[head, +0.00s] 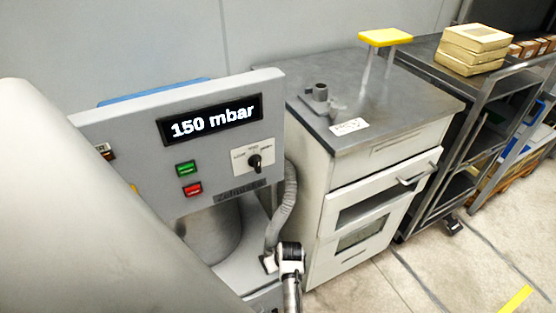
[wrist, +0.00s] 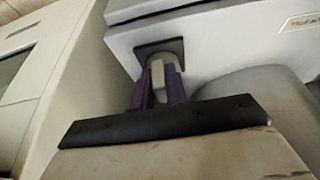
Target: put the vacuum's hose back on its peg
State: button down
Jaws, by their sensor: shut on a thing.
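The vacuum (head: 215,140) is a grey machine with a display reading "150 mbar", a green and a red button and a black knob. Its grey ribbed hose (head: 284,210) hangs down the right side; its lower end is near my gripper (head: 270,263). In the wrist view, my gripper's purple fingers (wrist: 158,92) are shut on a pale grey rounded piece (wrist: 158,70), in front of a dark square plate (wrist: 172,47) on a light grey housing. I cannot tell whether this piece is the hose's end or part of the housing. I cannot make out the peg for certain.
A white cabinet (head: 372,185) with a grey top stands close on the right. A small grey fixture (head: 320,92), a label and a yellow-topped stand (head: 385,37) are on it. A dark cart (head: 470,130) with boxes stands beyond. The floor in front is mostly clear.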

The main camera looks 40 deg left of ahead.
jog(key=c, duration=1.3)
grip_release()
jog(key=v, duration=1.4)
